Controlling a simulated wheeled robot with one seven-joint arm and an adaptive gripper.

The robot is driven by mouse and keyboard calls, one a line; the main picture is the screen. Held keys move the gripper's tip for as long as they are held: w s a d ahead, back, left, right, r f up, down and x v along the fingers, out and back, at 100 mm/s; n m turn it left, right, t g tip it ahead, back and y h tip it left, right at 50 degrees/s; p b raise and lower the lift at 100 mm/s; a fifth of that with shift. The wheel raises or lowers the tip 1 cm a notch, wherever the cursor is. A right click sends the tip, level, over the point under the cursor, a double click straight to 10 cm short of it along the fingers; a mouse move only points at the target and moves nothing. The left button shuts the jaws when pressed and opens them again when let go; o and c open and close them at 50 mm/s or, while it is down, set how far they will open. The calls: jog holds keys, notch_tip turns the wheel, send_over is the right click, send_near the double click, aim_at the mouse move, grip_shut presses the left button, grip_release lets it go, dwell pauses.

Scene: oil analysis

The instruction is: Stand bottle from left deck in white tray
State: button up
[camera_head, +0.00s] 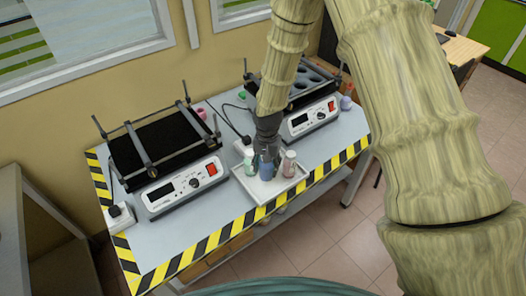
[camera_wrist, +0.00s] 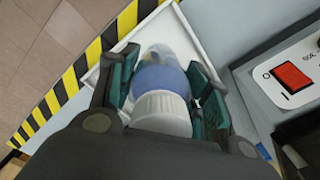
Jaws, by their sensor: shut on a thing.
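My gripper (camera_head: 266,152) is shut on a blue bottle (camera_head: 265,169) above or in the white tray (camera_head: 262,197). In the wrist view, my gripper (camera_wrist: 160,95) has its fingers on both sides of the bottle (camera_wrist: 160,80), whose white cap points toward the camera. The bottle looks about upright; I cannot tell whether its base touches the tray. A green-and-white bottle (camera_head: 249,162) and a pale bottle with a pinkish cap (camera_head: 289,164) stand in the tray on either side of it. The left deck (camera_head: 160,146) is black and looks empty.
The right deck (camera_head: 300,82) stands behind my gripper. A white power strip (camera_head: 120,217) lies at the table's left end. Small pink items (camera_head: 202,114) and a purple item (camera_head: 346,103) sit near the decks. Striped tape (camera_head: 225,234) marks the table edge close to the tray.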

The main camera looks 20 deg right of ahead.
aim_at(266, 178)
jog(key=shift+w, duration=0.15)
jog(key=shift+f+b, duration=2.35)
jog(key=shift+f, duration=0.95)
jog(key=shift+f, duration=0.55)
jog(key=o, duration=1.3)
jog(key=shift+r, duration=0.1)
notch_tip(266, 178, up, 12)
jog(key=shift+d+f, duration=0.1)
